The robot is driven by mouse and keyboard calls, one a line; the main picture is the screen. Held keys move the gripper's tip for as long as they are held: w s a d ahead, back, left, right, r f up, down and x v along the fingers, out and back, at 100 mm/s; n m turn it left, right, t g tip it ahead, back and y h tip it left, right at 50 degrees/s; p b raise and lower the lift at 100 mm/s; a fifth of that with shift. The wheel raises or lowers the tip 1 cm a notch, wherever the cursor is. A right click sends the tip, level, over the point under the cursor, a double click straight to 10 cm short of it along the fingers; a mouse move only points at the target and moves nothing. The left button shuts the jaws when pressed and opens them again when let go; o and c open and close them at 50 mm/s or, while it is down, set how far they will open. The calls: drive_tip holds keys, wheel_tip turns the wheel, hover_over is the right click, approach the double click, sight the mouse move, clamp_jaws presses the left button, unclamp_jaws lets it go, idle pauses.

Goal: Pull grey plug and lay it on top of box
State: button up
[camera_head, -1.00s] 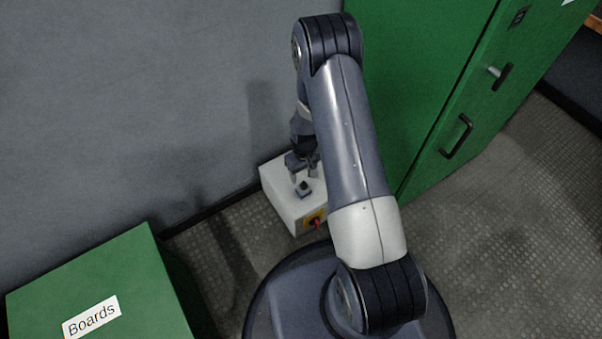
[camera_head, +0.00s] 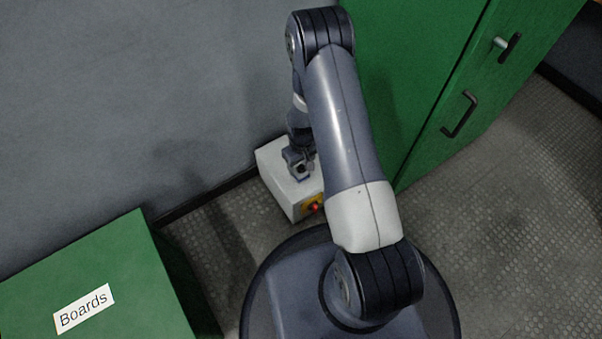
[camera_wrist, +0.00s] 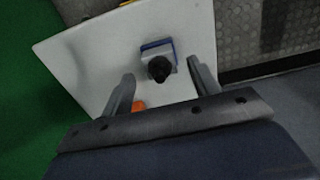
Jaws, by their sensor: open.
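The white box (camera_head: 277,187) stands on the floor against the wall. In the wrist view its white top (camera_wrist: 95,60) fills the upper middle. A grey plug with a dark round knob (camera_wrist: 160,68) and a blue edge sits on that top. My gripper (camera_head: 301,170) is low over the box top, pointing down. In the wrist view my gripper (camera_wrist: 161,76) is open, with one finger on each side of the plug and gaps showing. I cannot tell how deep the fingertips reach. In the head view the gripper mostly hides the plug.
A yellow panel with a red switch (camera_head: 313,207) is on the box front. An orange piece (camera_wrist: 138,105) shows near the left finger. A green cabinet (camera_head: 420,90) stands right of the box, the wall behind. A green Boards box (camera_head: 120,255) is at lower left.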

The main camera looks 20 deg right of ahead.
sight(301, 165)
drive_tip(key=shift+f+b, duration=1)
drive_tip(key=shift+f, duration=0.7)
drive_tip(key=shift+c, duration=0.4)
clamp_jaws()
drive_tip(key=shift+r+p, duration=1.75)
drive_tip(key=shift+r, duration=1.35)
